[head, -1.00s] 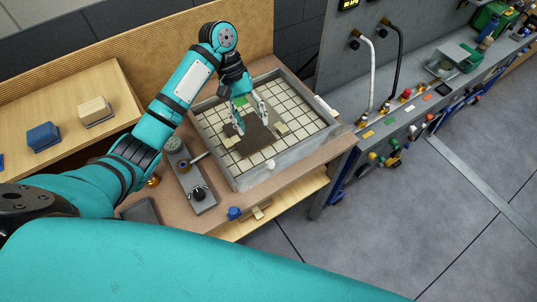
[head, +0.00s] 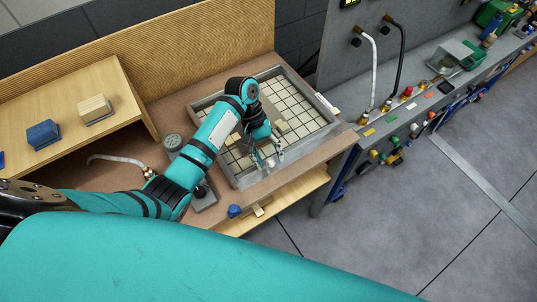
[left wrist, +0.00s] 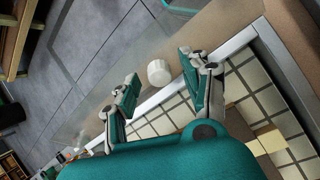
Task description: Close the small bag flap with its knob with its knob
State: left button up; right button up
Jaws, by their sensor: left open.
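The small bag is the grey-framed, tile-gridded tray (head: 327,117) on the bench, and it also shows in the left wrist view (left wrist: 244,57). A white round knob (left wrist: 159,73) stands at the frame's near edge, on what looks like a see-through flap (left wrist: 118,66) reaching out past the edge. My left gripper (head: 271,161) is over the near edge of the tray. In the left wrist view its fingers (left wrist: 159,70) are open, one on each side of the knob, with gaps showing. In the head view the fingers partly hide the knob. My right gripper is out of view.
Small pale blocks (head: 282,127) lie on the grid. A control box with a black knob (head: 201,192) sits left of the tray, partly behind my arm. A blue knob (head: 234,211) is at the bench front. A wooden shelf with blocks (head: 95,109) stands left. Open floor lies right.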

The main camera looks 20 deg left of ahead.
pick_arm(q)
jog(key=c, duration=0.5)
grip_shut()
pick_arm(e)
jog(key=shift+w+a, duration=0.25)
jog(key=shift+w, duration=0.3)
pick_arm(q)
jog(key=shift+s, duration=0.1)
